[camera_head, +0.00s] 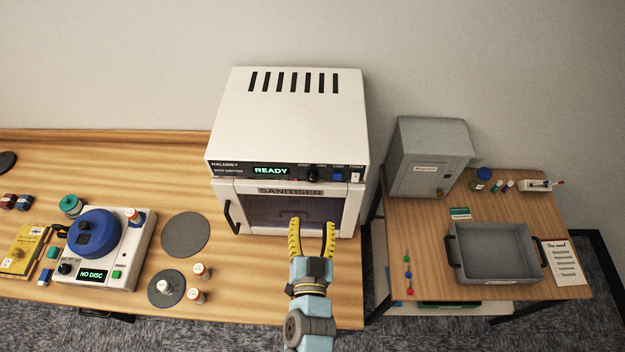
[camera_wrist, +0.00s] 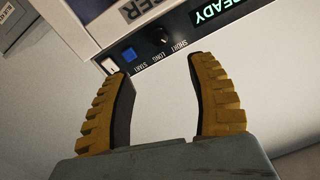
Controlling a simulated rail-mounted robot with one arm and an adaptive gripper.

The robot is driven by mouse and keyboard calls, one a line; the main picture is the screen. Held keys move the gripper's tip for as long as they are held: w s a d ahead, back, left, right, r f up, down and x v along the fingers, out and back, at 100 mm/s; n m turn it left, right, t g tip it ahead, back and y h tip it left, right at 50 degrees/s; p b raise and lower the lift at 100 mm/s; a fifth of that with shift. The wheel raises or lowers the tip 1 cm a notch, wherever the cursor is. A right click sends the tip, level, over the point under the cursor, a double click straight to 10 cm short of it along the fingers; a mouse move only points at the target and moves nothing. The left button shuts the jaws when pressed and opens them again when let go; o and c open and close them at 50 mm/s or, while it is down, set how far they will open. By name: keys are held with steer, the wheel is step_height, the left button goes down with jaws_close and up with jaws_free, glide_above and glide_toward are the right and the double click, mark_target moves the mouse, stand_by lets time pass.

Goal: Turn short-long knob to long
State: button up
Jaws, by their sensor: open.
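The short-long knob (camera_wrist: 160,36) is a small black round knob on the sanitiser's dark control strip, beside the printed words SHORT and LONG. It also shows in the head view (camera_head: 312,174). Which word it points at is too small to tell. The white sanitiser (camera_head: 285,120) has a lit READY display (camera_head: 270,171). My gripper (camera_head: 312,222) is open and empty in front of the sanitiser door, with its yellow fingers pointing toward the panel. In the wrist view the fingertips (camera_wrist: 160,70) are spread with the knob beyond the gap, apart from it.
A blue START button (camera_wrist: 129,54) and a white switch (camera_wrist: 109,66) sit beside the knob. The sanitiser door (camera_head: 290,205) with a dark handle (camera_head: 231,217) is below the strip. A disc machine (camera_head: 90,250) stands left; a grey tray (camera_head: 495,282) lies right.

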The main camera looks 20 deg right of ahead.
mark_target(312, 180)
steer(key=p+x, duration=0.2)
steer(key=x, duration=0.8)
steer(key=shift+r, duration=0.1)
steer(key=shift+x, duration=0.9)
jaws_close()
